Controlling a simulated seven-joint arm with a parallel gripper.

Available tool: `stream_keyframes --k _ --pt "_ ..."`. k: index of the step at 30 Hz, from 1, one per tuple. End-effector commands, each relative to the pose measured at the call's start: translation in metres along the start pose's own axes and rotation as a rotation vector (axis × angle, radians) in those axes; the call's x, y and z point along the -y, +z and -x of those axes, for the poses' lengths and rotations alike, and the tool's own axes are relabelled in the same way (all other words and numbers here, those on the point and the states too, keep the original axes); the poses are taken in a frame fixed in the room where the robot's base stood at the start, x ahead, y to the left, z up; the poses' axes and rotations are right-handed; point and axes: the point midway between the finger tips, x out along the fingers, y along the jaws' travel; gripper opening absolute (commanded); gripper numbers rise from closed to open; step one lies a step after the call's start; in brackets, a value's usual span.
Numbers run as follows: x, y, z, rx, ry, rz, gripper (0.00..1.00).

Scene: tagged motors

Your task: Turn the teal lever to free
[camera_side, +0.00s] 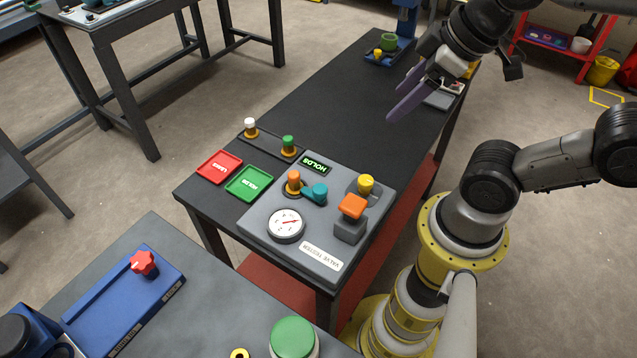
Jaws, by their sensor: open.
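The teal lever (316,193) sits on the grey valve tester (318,251), beside an orange-topped valve (293,182). A small display (317,164) behind them reads "HOLDS". My gripper (398,98) is open and empty, with purple fingers, held above the far right part of the table and well apart from the lever. Which lever position counts as free cannot be told from this view.
The tester carries a round gauge (286,225), an orange block-shaped knob (352,207) and a yellow knob (365,184). Red (219,166) and green (250,183) trays and two capped valves stand to the left. The table's middle (335,105) is clear.

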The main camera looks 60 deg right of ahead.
Motion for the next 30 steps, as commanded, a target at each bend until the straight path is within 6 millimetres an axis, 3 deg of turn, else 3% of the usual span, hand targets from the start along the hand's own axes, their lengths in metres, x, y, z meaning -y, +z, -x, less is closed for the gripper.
stream_keyframes --k 8,15,19,30 --pt "0.006 -0.05 -0.027 0.142 -0.109 0.515 0.69" --pt "0.031 -0.081 -0.083 0.292 -0.265 0.844 0.69" --pt "0.043 -0.083 -0.106 0.352 -0.311 0.884 0.69" --pt "0.055 -0.066 -0.137 0.391 -0.338 0.905 0.69"
